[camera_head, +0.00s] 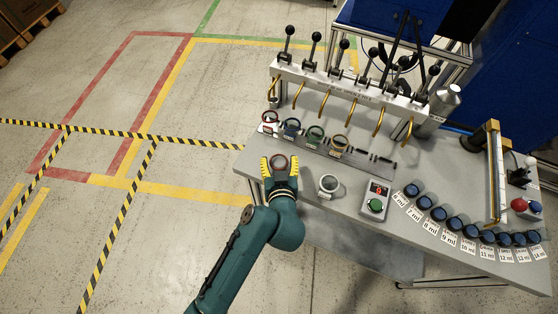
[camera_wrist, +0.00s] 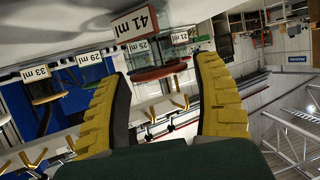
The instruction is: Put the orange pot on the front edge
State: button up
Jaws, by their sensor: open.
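The orange pot (camera_head: 279,161) stands near the table's left end, its rim reddish-orange in the head view. My gripper (camera_head: 279,166) is open, its yellow fingers on either side of this pot. In the wrist view a clear pot with an orange-red rim (camera_wrist: 158,72) and a 41 ml tag (camera_wrist: 137,22) shows between the open fingers (camera_wrist: 165,100). I cannot tell whether either finger touches it. The front edge of the grey table (camera_head: 300,199) runs from the left end toward the lower right. My arm hides part of it.
A row of red (camera_head: 270,119), blue (camera_head: 292,128), green (camera_head: 315,135) and yellow (camera_head: 340,144) rimmed pots stands behind my gripper, under brass spouts. A pale-rimmed pot (camera_head: 329,184) and a box with a green button (camera_head: 376,199) stand to the right. Dark-blue caps (camera_head: 455,224) line the right front.

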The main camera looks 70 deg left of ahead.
jog(key=p+v, duration=0.1)
jog(key=v, duration=1)
jog(key=shift+d, duration=0.3)
jog(key=w+d+r+m+t+h, duration=0.25)
jog(key=w+d+r+t, duration=0.35)
jog(key=w+d+r, duration=0.3)
jog(key=w+d+r+m+t+h, duration=0.2)
jog(key=w+d+r+m+t, duration=0.3)
jog(key=w+r, duration=0.45)
jog(key=s+d+r+m+t+h, duration=0.2)
jog(key=d+r+m+t+h, duration=0.1)
jog(key=d+r, duration=0.6)
jog(key=s+d+r+m+t+h, duration=0.2)
jog(key=d+r+m+t+h, duration=0.2)
jog(key=d+r, duration=0.5)
notch_tip(320, 180, up, 3)
jog(key=shift+r+h, duration=0.1)
jog(key=shift+h, duration=1.05)
jog(key=shift+s+m, duration=0.1)
jog(key=shift+m, duration=0.15)
